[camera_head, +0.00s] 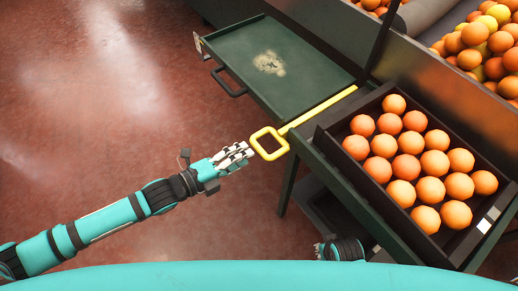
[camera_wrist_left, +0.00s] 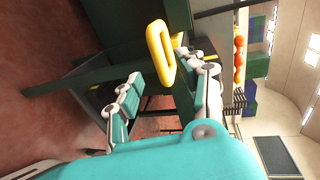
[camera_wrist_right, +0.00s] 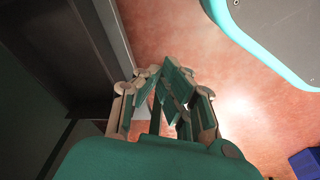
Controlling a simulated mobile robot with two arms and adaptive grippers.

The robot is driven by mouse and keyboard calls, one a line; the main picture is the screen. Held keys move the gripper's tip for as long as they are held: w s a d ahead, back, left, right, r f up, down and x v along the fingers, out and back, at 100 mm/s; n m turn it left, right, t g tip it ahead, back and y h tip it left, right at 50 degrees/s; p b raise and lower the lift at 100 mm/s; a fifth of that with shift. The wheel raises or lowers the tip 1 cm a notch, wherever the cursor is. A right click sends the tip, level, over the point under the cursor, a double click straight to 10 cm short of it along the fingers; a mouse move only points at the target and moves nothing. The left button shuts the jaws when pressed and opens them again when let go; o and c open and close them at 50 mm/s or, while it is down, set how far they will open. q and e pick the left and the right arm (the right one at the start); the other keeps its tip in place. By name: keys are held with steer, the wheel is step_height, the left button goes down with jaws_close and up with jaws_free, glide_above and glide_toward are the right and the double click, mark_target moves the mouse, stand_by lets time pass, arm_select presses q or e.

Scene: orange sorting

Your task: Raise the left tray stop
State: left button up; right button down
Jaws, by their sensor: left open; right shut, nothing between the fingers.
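The yellow tray stop (camera_head: 318,108) is a bar with a squarish loop handle (camera_head: 268,144). It lies across the green stand between the empty green tray and the crate of oranges, its handle jutting out over the floor side. My left gripper (camera_head: 240,154) is open and just left of the handle, not closed on it. In the left wrist view the yellow loop (camera_wrist_left: 160,52) shows ahead of the spread fingers (camera_wrist_left: 165,95), nearer the right-hand finger; whether they touch is unclear. My right gripper (camera_wrist_right: 168,88) is shut and empty in the right wrist view, low beside dark structures.
The green tray (camera_head: 308,79) has a pale worn patch and a dark side handle (camera_head: 228,82). A dark crate (camera_head: 343,163) full of oranges stands right of the stop. More oranges (camera_head: 480,40) lie in a bin at upper right. The red floor on the left is clear.

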mark_target(259, 148)
arm_select(q)
steer(key=x, duration=0.6)
steer(key=shift+d+b, duration=0.1)
steer(key=shift+b, duration=0.2)
arm_select(e)
steer(key=r, duration=0.1)
steer(key=w+r, duration=0.1)
steer(key=shift+r, duration=0.3)
arm_select(q)
steer(key=shift+c, duration=0.4)
jaws_close()
steer(key=shift+f, duration=0.1)
